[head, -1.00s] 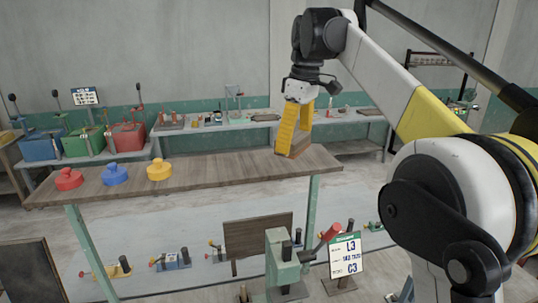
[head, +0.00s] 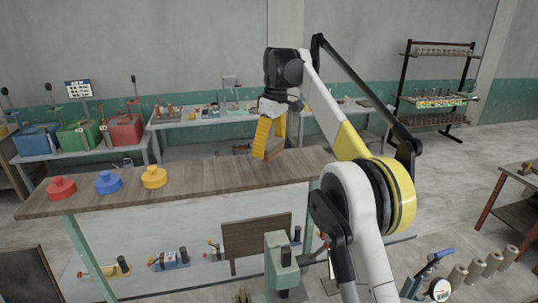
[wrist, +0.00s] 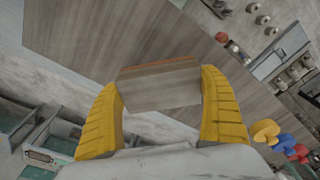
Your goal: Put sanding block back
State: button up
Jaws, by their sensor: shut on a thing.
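My yellow-fingered gripper (head: 270,147) is shut on the sanding block (head: 277,153), a small wood-toned block with an orange-brown edge. In the wrist view the sanding block (wrist: 160,86) sits between both fingers of my gripper (wrist: 162,100). The gripper points down over the right part of the long wooden tabletop (head: 210,182). I cannot tell whether the block touches the tabletop. No marked place for the block is clear in these views.
Red (head: 61,188), blue (head: 108,182) and yellow (head: 154,177) knobbed pieces stand on the left of the tabletop. A back bench (head: 200,119) holds small tools. A green press-like device (head: 282,262) stands in front. The tabletop's middle is clear.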

aim_at(269, 165)
jog(key=shift+f, duration=2.05)
jog(key=shift+f, duration=0.2)
jog(key=o, duration=1)
jog(key=r+p, duration=0.1)
jog(key=r, duration=0.2)
jog(key=r+p, duration=0.1)
jog(key=r, duration=0.3)
jog(key=d+r+p, duration=0.1)
jog(key=r, duration=0.3)
jog(key=shift+s, duration=0.3)
jog(key=shift+s+d+r+p, duration=0.1)
jog(key=shift+r+p, duration=0.55)
jog(key=shift+r, duration=0.1)
